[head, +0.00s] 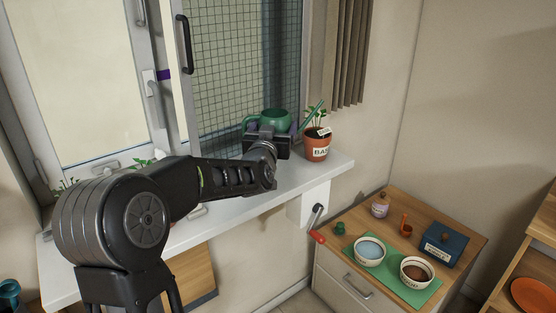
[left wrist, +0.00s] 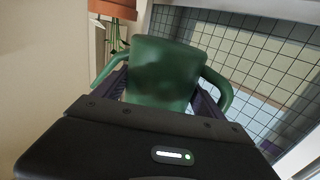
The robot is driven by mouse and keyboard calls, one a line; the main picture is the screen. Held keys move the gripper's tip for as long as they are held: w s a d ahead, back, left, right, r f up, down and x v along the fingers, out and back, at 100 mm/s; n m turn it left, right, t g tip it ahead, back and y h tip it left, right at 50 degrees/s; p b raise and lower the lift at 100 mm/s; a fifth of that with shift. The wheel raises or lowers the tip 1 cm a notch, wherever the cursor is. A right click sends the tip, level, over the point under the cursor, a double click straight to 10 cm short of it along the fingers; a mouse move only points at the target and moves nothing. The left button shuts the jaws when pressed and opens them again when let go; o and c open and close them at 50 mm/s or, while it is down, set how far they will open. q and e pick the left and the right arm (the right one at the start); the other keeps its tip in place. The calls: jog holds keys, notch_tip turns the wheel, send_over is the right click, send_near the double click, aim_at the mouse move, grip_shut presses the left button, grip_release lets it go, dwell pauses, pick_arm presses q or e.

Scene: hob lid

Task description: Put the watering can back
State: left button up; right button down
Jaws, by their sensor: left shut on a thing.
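The green watering can (head: 275,121) is at the window end of the white sill (head: 222,211), with its spout pointing right toward a potted plant. My left gripper (head: 267,134) is shut on the can's body. In the left wrist view the can (left wrist: 162,75) sits between the purple-edged fingers of my gripper (left wrist: 165,92), with its handle (left wrist: 216,90) curving out to the right. The can's underside is hidden by my gripper, so I cannot tell whether it touches the sill. My right gripper is not in view.
A terracotta pot (head: 317,149) with a plant and label stands just right of the can. A window grid (head: 230,75) is behind it. Below right, a cabinet holds a green mat (head: 383,285), two bowls and a blue box (head: 441,243).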

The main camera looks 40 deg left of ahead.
pick_arm(q)
jog(key=shift+a+r, duration=0.1)
jog(key=shift+r, duration=0.15)
jog(key=shift+s, duration=0.1)
jog(key=shift+f, duration=3.1)
notch_tip(320, 180, down, 4)
jog(key=shift+r, duration=0.1)
